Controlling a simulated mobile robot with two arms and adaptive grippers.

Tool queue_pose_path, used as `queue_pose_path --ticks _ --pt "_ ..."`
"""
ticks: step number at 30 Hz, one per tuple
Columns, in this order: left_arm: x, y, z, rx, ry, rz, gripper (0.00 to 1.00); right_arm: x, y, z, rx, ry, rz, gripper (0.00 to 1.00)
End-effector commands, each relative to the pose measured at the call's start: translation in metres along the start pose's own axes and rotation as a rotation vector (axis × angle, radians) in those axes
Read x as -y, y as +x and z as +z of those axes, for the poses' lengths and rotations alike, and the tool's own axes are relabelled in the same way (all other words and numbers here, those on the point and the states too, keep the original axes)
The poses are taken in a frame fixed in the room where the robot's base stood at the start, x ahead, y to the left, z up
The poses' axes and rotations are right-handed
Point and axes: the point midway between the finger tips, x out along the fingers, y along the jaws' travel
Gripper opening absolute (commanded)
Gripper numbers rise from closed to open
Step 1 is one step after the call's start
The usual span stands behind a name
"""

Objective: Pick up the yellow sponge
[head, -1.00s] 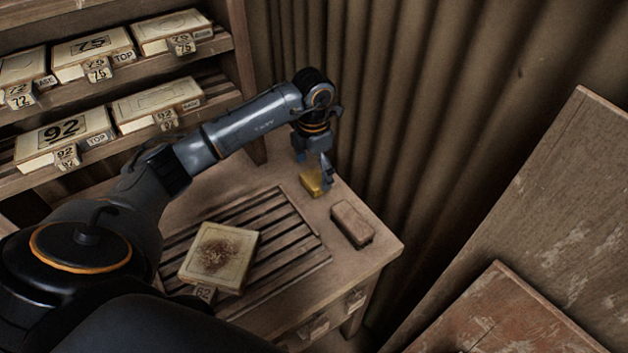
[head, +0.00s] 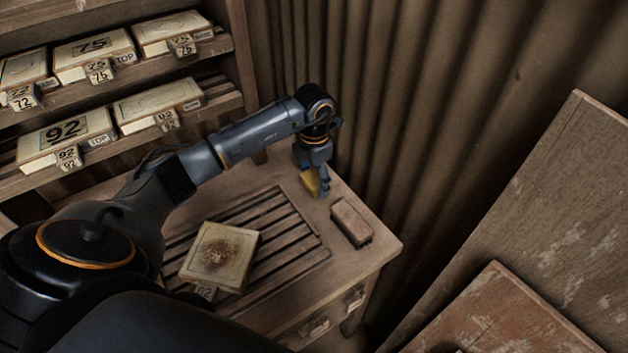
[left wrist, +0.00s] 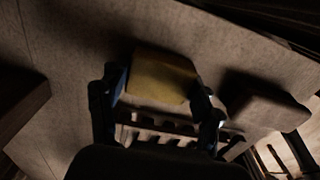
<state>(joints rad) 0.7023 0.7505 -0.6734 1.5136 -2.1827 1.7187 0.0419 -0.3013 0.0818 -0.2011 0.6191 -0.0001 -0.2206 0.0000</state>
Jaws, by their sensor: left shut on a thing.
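The yellow sponge (head: 310,182) is at the back of the wooden table, in my left gripper (head: 317,188). In the left wrist view the sponge (left wrist: 160,77) sits between the two fingers of the left gripper (left wrist: 160,90), with a finger against each side. The gripper is shut on it. The gripper hides part of the sponge in the head view. Whether the sponge still touches the tabletop cannot be told. My right gripper is not in view.
A brown brush-like block (head: 351,222) lies on the table just right of the sponge. A stained square plate (head: 221,256) tagged 62 rests on the slatted rack (head: 290,240). Shelves with numbered plates (head: 65,133) stand left. A corrugated wall (head: 420,110) is close behind.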

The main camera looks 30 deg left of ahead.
Motion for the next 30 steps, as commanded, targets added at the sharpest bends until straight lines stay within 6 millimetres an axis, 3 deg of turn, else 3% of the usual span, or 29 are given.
queue_pose_path --ticks 7,12,20,30 --pt "-0.001 -0.009 0.0 0.001 0.001 0.002 0.44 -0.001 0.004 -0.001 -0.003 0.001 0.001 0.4" --pt "0.001 -0.034 -0.001 0.004 0.002 0.003 0.44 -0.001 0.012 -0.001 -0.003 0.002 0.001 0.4" --pt "0.039 -0.094 -0.038 0.004 0.005 0.005 0.44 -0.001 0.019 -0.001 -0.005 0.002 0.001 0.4" --pt "0.089 -0.123 -0.085 0.002 0.002 0.003 0.44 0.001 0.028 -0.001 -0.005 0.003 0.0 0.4"
